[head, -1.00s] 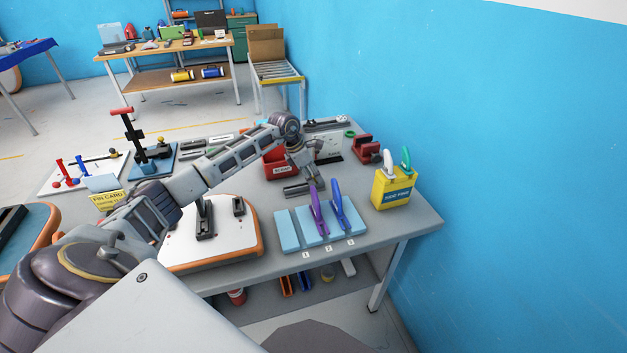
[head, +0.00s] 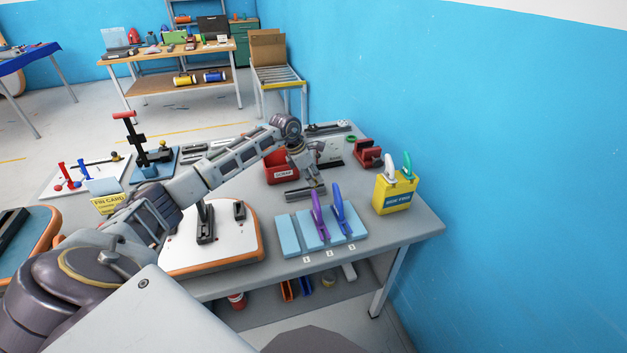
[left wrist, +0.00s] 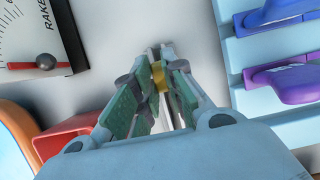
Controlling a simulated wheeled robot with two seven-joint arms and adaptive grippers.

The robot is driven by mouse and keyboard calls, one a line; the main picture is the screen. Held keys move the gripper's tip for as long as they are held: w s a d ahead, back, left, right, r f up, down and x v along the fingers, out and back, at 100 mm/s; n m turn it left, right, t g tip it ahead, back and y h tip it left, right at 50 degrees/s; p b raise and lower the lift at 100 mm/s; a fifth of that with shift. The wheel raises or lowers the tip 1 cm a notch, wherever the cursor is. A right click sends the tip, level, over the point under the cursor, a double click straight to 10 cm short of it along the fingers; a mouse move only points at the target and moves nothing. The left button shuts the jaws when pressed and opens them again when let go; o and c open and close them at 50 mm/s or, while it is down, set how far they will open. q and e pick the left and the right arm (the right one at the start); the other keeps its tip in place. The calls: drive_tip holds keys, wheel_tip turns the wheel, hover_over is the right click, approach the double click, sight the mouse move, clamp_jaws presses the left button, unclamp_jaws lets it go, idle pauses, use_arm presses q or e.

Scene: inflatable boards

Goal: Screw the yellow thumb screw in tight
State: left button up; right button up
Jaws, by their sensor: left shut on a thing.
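My left gripper (head: 316,183) is low over the grey table, just behind the blue stand that holds the fins. In the left wrist view its green-padded fingers (left wrist: 156,82) are closed on a small yellow thing, which looks like the thumb screw (left wrist: 159,76). Only part of the screw shows between the fingers, and how deep it sits is hidden. A grey metal rail (head: 297,194) lies at the gripper's tip in the head view. My right gripper is out of view.
The blue stand (head: 289,235) holds a purple fin (head: 318,214) and a blue fin (head: 340,210) close in front of the gripper. A red bin (head: 280,172) is behind it on the left. A yellow box (head: 393,195) stands to the right, near the blue wall.

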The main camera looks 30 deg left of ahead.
use_arm(q)
wheel_tip(320, 180, up, 9)
drive_tip(key=shift+b, duration=0.3)
drive_tip(key=shift+r, duration=0.1)
idle(0.7)
